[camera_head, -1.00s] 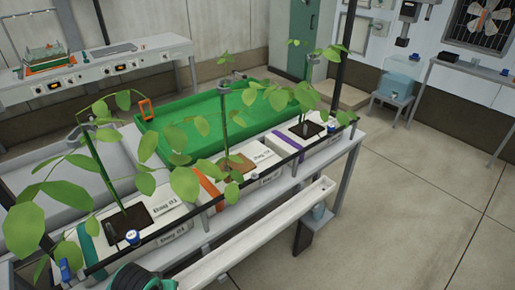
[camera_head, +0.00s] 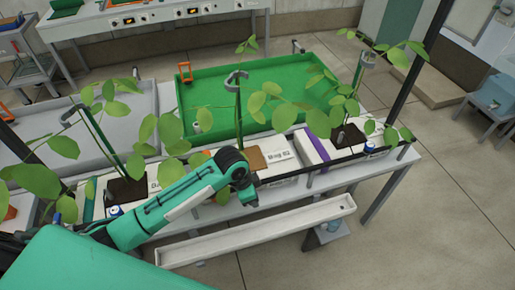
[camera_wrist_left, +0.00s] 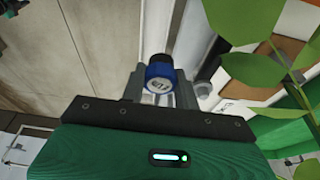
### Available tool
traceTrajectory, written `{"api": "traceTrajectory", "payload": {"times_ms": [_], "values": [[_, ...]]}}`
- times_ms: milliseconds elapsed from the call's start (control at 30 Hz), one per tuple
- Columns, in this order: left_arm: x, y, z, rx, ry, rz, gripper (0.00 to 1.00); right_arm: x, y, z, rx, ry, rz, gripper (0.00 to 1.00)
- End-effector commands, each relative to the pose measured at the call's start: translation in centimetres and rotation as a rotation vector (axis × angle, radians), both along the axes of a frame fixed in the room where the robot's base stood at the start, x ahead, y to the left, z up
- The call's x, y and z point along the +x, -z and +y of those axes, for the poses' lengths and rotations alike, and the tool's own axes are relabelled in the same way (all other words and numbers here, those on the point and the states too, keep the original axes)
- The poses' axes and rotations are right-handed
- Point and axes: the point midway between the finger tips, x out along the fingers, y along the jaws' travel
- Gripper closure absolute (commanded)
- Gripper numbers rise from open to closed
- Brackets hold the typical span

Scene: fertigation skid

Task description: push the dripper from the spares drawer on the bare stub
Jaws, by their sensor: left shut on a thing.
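My left gripper (camera_wrist_left: 160,88) is shut on a blue dripper (camera_wrist_left: 159,76) with white marking and a dark end, seen in the left wrist view. A small pale round piece (camera_wrist_left: 203,90) lies just right of the fingers there; I cannot tell whether it is the bare stub. Blue drippers show at the left bag (camera_head: 115,210) and the right bag (camera_head: 369,147). The middle bag's front is partly hidden by my arm. My right gripper is not in view.
Leafy plants on stakes rise from the bags, and leaves (camera_wrist_left: 245,85) hang close to the left gripper. A green tray (camera_head: 262,92) lies behind the bags. A white gutter (camera_head: 260,232) runs along the front.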

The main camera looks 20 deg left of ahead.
Motion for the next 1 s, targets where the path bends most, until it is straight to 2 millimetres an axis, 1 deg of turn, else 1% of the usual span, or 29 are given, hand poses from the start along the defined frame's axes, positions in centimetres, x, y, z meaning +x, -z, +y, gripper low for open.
{"api": "traceTrajectory", "payload": {"times_ms": [33,100,267,300,433,533,667,1000], "values": [[1.4,-2.3,0.1,0.005,0.094,-0.004,0.9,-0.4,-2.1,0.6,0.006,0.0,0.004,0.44],[2.6,-3.6,0.0,0.005,0.22,-0.003,0.9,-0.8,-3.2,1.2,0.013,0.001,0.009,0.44],[5.0,-6.1,0.4,0.003,0.445,-0.002,0.9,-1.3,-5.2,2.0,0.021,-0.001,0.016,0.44],[5.4,-6.7,0.5,0.002,0.487,-0.001,0.9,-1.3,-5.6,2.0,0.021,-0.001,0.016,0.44],[6.5,-7.8,0.9,0.001,0.585,0.001,0.9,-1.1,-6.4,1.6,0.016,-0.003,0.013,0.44],[6.9,-8.1,1.1,-0.001,0.622,0.001,0.9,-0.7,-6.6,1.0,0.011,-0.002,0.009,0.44],[7.0,-7.8,1.1,-0.002,0.635,0.002,0.9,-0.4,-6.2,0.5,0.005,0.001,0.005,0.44],[7.0,-5.3,1.1,-0.001,0.633,0.001,0.9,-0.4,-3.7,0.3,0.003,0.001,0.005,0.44]]}}
